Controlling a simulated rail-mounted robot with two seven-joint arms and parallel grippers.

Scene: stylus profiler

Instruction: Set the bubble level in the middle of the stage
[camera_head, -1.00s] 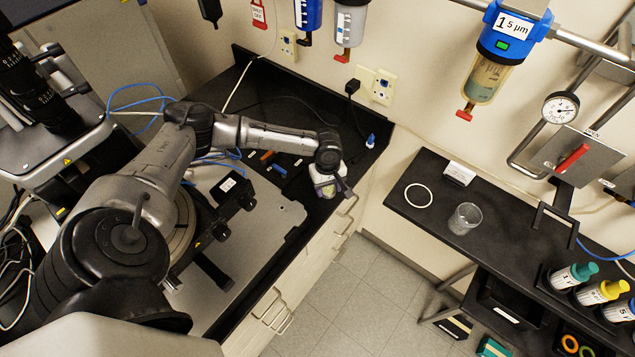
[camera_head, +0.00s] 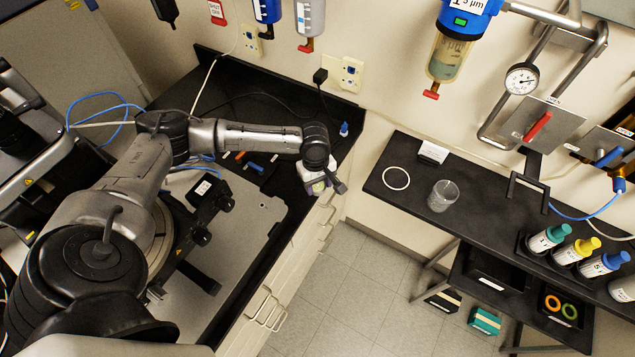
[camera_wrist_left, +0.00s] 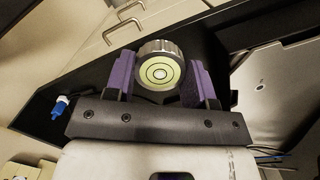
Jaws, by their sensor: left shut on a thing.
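The bubble level (camera_wrist_left: 160,72) is a round disc with a knurled silver rim and a yellow-green face with ring marks. My left gripper (camera_wrist_left: 158,85) is shut on it, with purple finger pads on either side. In the head view my left gripper (camera_head: 321,185) is at the right edge of the black bench, above the drawer fronts; the level there is small and mostly hidden. The round stage (camera_head: 165,240) sits on the grey instrument plate at left, partly covered by my left arm. The gripper is well to the right of the stage. My right gripper is out of view.
Black stage hardware (camera_head: 205,205) stands beside the round stage. A small blue-capped bottle (camera_head: 344,129) and small tools (camera_head: 250,165) lie on the black bench. A side shelf (camera_head: 400,197) holds a clear beaker (camera_head: 443,195) and a white ring (camera_head: 396,178).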

